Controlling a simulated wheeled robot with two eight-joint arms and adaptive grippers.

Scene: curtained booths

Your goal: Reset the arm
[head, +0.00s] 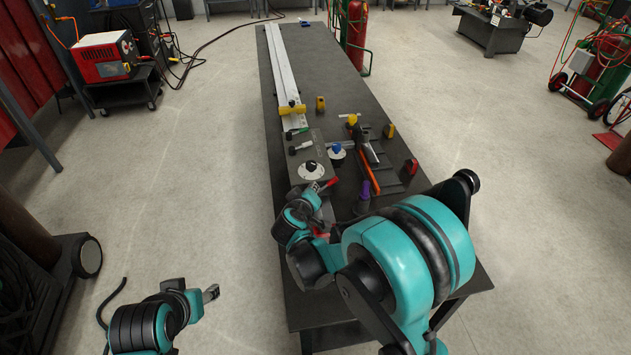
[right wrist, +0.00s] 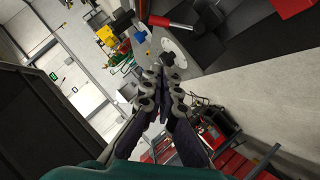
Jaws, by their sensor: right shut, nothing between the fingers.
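My right arm reaches over the near end of the dark table (head: 330,75). Its small right gripper (head: 316,190) is low over the table, near a red-handled part (head: 331,182). In the right wrist view its fingers (right wrist: 160,74) are together with nothing between them, and the red handle (right wrist: 172,23) lies apart from the tips. My left gripper (head: 210,292) is at the lower left over bare floor, away from the table. It is too small and dark to show whether its fingers are apart.
A long pale rail (head: 286,80) lies along the table. A white dial (head: 311,170), an orange bar (head: 370,174) and a purple-handled item (head: 363,194) sit near my right arm. A red welder on a cart (head: 104,57) stands at left.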

